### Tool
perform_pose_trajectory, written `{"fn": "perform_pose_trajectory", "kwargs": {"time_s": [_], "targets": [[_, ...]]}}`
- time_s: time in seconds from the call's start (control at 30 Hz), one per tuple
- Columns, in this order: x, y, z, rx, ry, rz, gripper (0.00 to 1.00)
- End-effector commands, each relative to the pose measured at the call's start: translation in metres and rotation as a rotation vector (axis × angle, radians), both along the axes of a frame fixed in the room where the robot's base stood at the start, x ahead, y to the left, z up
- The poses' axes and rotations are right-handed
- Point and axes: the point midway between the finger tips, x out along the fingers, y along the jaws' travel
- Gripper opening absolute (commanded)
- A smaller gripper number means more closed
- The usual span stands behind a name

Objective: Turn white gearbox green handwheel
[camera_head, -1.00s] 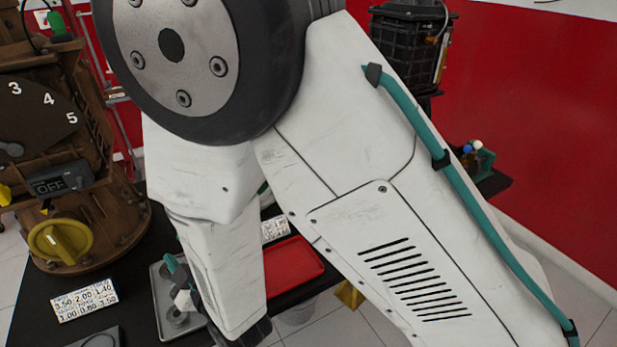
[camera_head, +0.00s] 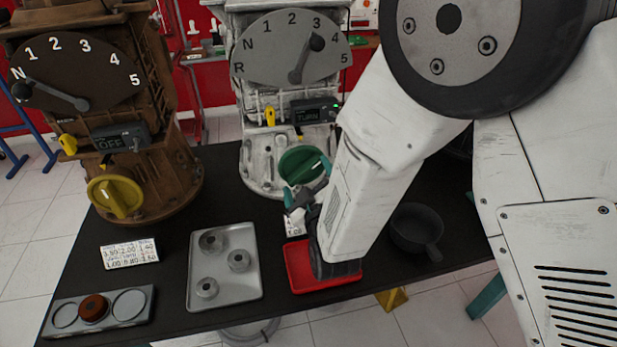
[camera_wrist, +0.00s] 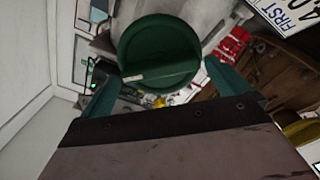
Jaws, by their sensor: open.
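The white gearbox (camera_head: 262,110) stands at the back of the black table, with a dial of N, R and 1 to 5. Its dark lever points near 3. Its green handwheel (camera_head: 297,166) sits low on the front, and a small display (camera_head: 308,114) above it reads TURN. My gripper (camera_head: 307,182) is open in front of the wheel, its teal fingers partly overlapping it. In the wrist view the handwheel (camera_wrist: 160,45), with a pale bar mark, lies ahead of and between the fingertips (camera_wrist: 163,78). I cannot tell whether they touch it.
A brown gearbox (camera_head: 150,150) with a yellow handwheel (camera_head: 115,197) and OFF display stands left. A grey tray (camera_head: 225,287) with round parts, a red tray (camera_head: 300,277), a dark pan (camera_head: 416,228) and a grey holder (camera_head: 140,300) lie on the table (camera_head: 175,270).

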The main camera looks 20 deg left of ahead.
Motion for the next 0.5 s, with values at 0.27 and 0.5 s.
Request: {"fn": "perform_pose_trajectory", "kwargs": {"time_s": [0.27, 0.5], "targets": [[0.0097, 0.0033, -0.0003, -0.001, 0.0, -0.003, 1.0], [0.0094, 0.0033, 0.0, -0.001, 0.0, -0.003, 0.7]]}}
